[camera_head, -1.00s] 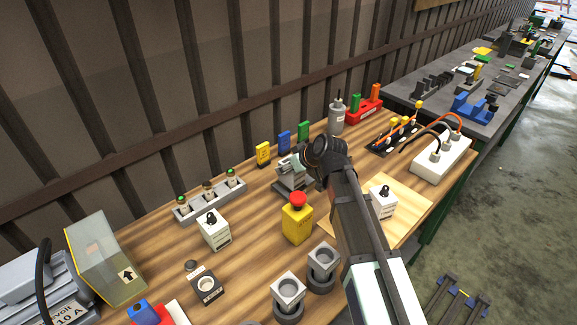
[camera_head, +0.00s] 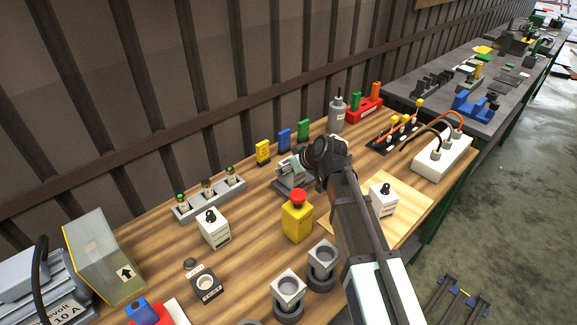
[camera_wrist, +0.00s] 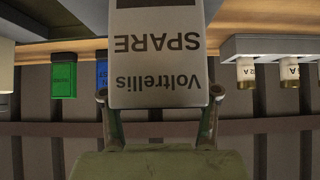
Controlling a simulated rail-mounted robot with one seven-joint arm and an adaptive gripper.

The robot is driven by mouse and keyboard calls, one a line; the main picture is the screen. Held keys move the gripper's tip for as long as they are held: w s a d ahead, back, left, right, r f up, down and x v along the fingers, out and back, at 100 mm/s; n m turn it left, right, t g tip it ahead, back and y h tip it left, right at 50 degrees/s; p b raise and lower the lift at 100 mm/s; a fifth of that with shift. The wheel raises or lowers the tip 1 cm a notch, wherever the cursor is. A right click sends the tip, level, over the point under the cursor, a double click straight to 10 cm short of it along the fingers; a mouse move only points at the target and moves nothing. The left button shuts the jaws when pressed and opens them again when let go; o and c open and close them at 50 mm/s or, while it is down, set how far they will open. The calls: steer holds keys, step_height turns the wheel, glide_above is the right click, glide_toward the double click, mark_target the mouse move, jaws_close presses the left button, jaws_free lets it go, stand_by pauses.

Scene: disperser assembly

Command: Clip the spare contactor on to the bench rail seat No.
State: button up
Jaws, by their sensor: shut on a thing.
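The spare contactor (camera_wrist: 158,55), a pale box with printing that reads "Voltrellis SPARE" upside down, fills the upper middle of the wrist view. My gripper (camera_wrist: 160,98) is shut on it, with one finger at each side. In the head view my gripper (camera_head: 308,165) is over the back middle of the bench, at a small grey stand (camera_head: 287,187). My wrist partly covers this spot. I cannot tell whether the contactor touches the stand or which seat number it is.
A yellow box with a red button (camera_head: 297,217) stands in front of the stand. Yellow (camera_head: 263,153), blue (camera_head: 285,141) and green (camera_head: 304,131) blocks stand behind. A grey lamp strip (camera_head: 208,199) lies left. A white switch box (camera_head: 383,200) stands right on a pale board.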

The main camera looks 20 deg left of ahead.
steer(key=shift+f+b, duration=0.45)
steer(key=shift+f, duration=0.25)
steer(key=o, duration=1.5)
steer(key=shift+s+d+r, duration=0.1)
steer(key=v, duration=1.1)
steer(key=shift+d+r, duration=0.3)
